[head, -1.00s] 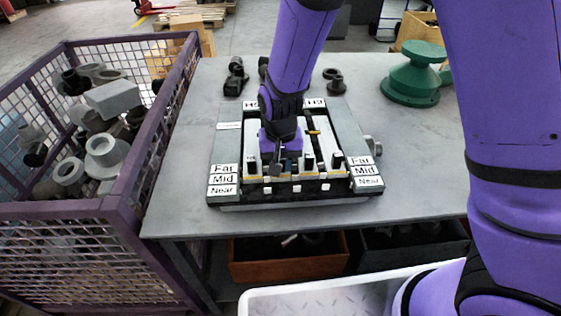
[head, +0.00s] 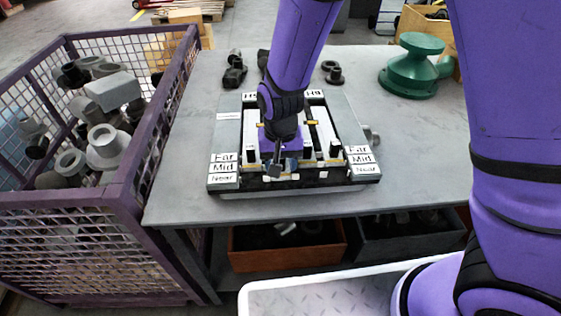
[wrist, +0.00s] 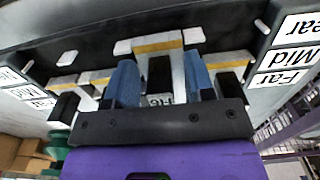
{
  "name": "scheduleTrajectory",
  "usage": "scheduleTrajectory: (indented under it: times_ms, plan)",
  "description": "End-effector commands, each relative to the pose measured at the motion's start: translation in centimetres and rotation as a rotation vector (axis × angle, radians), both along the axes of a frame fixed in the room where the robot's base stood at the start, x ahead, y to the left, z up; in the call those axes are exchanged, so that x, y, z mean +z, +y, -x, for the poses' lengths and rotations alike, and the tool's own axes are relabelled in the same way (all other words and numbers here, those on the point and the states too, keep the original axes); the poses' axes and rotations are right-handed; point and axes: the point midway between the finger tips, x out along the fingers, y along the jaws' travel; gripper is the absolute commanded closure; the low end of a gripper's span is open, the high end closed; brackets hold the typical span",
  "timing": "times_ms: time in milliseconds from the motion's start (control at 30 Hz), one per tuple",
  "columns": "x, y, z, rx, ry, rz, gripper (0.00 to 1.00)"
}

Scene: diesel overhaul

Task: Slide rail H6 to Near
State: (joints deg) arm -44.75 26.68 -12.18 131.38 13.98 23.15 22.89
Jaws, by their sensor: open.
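The slide fixture (head: 225,135) is a grey frame on the table, with Far, Mid and Near labels on both sides. White rails with black handles and yellow strips run inside it. My gripper (head: 277,166) is low over the fixture's front middle. In the wrist view my gripper (wrist: 160,78) has blue fingers apart on either side of the middle rail's black handle (wrist: 160,76), with gaps visible. The middle rail (wrist: 158,43) lies closer to the Near end than the side rails (wrist: 228,62).
A purple mesh crate (head: 125,205) of metal parts stands left of the table (head: 180,200). A green flanged part (head: 412,70) and dark fittings (head: 235,72) stand behind the fixture. My arm hides part of the fixture's middle.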

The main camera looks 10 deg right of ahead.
Motion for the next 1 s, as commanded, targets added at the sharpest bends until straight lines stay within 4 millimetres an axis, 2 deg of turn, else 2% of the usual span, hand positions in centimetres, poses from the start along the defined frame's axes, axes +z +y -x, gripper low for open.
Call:
scheduleTrajectory:
  times_ms: [167,400,600,767,1000]
  plan:
    - [1.9,0.1,0.0,0.002,-0.003,-0.003,0.51]
    - [6.3,0.1,0.0,0.002,-0.003,-0.004,0.51]
    - [9.3,0.1,0.0,0.001,-0.002,-0.002,0.51]
    - [10.4,0.1,0.0,0.001,-0.001,-0.001,0.51]
    - [10.6,0.0,0.1,0.001,0.001,0.0,0.51]
